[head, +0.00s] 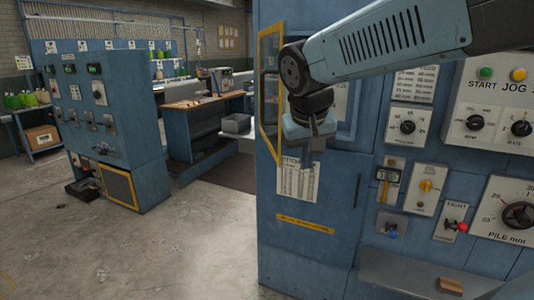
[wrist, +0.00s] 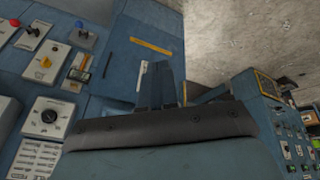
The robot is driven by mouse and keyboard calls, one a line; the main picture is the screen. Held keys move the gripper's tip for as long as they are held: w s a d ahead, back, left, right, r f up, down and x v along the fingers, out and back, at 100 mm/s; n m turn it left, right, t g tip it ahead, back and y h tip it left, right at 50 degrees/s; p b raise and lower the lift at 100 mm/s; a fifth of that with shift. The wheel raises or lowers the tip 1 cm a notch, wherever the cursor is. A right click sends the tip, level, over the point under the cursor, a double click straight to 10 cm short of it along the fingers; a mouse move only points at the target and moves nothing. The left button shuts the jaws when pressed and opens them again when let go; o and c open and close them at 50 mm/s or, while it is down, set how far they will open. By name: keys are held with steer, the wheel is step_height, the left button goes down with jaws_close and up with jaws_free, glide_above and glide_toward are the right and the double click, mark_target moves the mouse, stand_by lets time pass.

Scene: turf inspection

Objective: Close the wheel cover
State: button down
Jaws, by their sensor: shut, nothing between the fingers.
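The wheel cover, a yellow-framed panel with a clear pane (head: 270,90), stands swung out at the left edge of the blue machine cabinet in the head view. My gripper (head: 313,152) points down just right of the cover, in front of the cabinet face, with a small visible gap between them. Its fingers (wrist: 162,85) are together and empty in the wrist view. My arm hides the top right of the cover and part of the opening behind it. I cannot clearly make out the cover in the wrist view.
A printed sheet (head: 292,182) is on the cabinet below my gripper. Knobs and switches, including a PILE dial (head: 519,215), fill the panel at right, above a grey shelf (head: 425,275). Another blue cabinet (head: 120,110) stands at left. The concrete floor (head: 190,250) between is mostly clear.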

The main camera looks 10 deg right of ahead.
steer(key=w+a+m+h, duration=0.1)
steer(key=w+a+h, duration=0.1)
steer(key=w+a, duration=0.5)
steer(key=w+a+h, duration=0.2)
steer(key=w+a, duration=0.3)
steer(key=w, duration=0.5)
steer(key=w+d+f, duration=0.3)
steer(key=d+f, duration=0.5)
steer(key=shift+d, duration=0.4)
